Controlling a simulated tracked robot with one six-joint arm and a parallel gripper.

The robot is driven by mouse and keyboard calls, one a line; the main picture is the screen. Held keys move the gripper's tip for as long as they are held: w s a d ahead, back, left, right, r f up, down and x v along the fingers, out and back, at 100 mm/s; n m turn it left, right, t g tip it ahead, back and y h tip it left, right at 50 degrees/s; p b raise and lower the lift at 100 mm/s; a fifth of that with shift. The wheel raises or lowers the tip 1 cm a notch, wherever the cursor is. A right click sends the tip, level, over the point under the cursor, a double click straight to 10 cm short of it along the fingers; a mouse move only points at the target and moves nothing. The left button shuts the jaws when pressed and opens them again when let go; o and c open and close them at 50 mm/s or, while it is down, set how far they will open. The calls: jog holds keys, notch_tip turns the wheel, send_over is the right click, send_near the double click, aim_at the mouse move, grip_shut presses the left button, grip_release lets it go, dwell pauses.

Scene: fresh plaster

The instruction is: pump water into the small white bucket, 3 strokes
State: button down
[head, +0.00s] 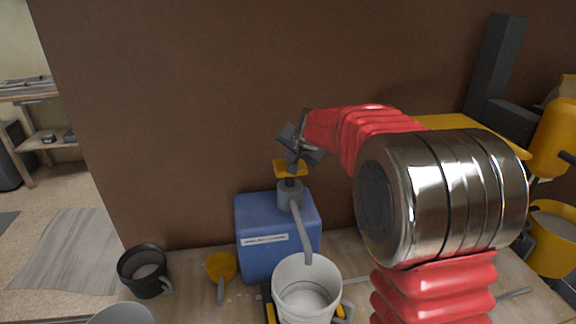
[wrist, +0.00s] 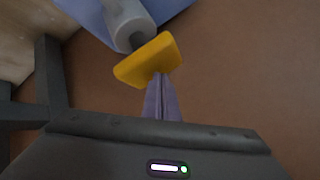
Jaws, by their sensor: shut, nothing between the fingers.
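A blue box-shaped water container (head: 264,229) with a grey pump (head: 290,193) and a yellow pump head (head: 290,168) stands on the bench. The pump's grey spout reaches over a small white bucket (head: 306,270) at the front of the container. My gripper (head: 293,160) is shut and empty, its fingertips pointing down right at the yellow pump head. In the wrist view, the closed fingertips (wrist: 159,80) meet the yellow head (wrist: 149,60) in the picture. I cannot tell whether they press on it. The bucket's inside looks pale; the water level is unclear.
A black cup (head: 144,270) and an orange scoop (head: 221,268) stand left of the container. A pale round vessel (head: 122,314) is cut off at the bottom edge. Yellow buckets (head: 553,237) are at the far right. A brown wall (head: 200,100) stands close behind.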

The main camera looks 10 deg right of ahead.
jog(key=shift+f, duration=2.3)
dwell(2.7)
jog(key=shift+r, duration=2.9)
jog(key=shift+r, duration=0.1)
jog(key=shift+r, duration=2.4)
